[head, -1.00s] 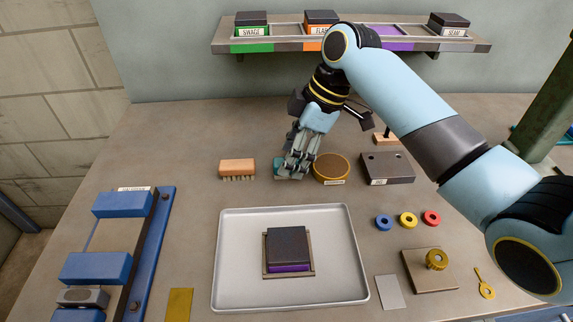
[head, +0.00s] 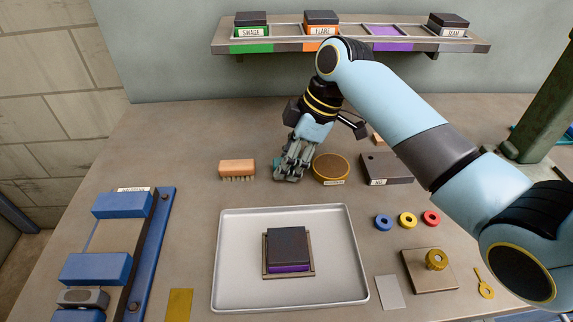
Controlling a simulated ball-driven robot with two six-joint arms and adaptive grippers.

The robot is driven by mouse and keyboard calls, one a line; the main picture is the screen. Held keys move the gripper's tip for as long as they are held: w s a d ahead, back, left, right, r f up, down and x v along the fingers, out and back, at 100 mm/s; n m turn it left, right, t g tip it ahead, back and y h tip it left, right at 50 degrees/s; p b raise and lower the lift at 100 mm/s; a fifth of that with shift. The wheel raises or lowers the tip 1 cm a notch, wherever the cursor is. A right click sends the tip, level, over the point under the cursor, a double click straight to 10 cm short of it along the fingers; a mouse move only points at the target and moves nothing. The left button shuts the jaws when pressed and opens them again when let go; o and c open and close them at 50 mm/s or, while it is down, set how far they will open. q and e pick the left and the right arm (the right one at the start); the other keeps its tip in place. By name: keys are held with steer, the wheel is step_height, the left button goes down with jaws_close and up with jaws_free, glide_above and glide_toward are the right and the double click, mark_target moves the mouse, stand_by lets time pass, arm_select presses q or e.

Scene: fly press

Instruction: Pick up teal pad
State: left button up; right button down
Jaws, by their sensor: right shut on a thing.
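My right gripper (head: 288,177) points down at the worktop between a wooden brush and a round tin. Its fingers are shut on the teal pad. The pad is almost wholly hidden behind the fingers, so I cannot make out its outline or whether it is clear of the worktop. My left gripper is not in view.
The wooden brush (head: 237,168) is close on the left and the round brown tin (head: 331,167) close on the right, with a grey block (head: 387,168) beyond. A metal tray (head: 235,270) holds a dark block with a purple band. A labelled shelf (head: 350,46) is behind.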

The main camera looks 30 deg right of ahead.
steer(key=shift+r, duration=0.55)
step_height(320, 180, up, 3)
steer(key=shift+w+f, duration=0.1)
steer(key=shift+f, duration=0.1)
steer(key=s+d+r, duration=0.1)
steer(key=s+r, duration=0.6)
steer(key=s, duration=0.4)
steer(key=shift+s+d+r, duration=0.2)
steer(key=shift+s+d, duration=0.05)
steer(key=shift+s, duration=0.15)
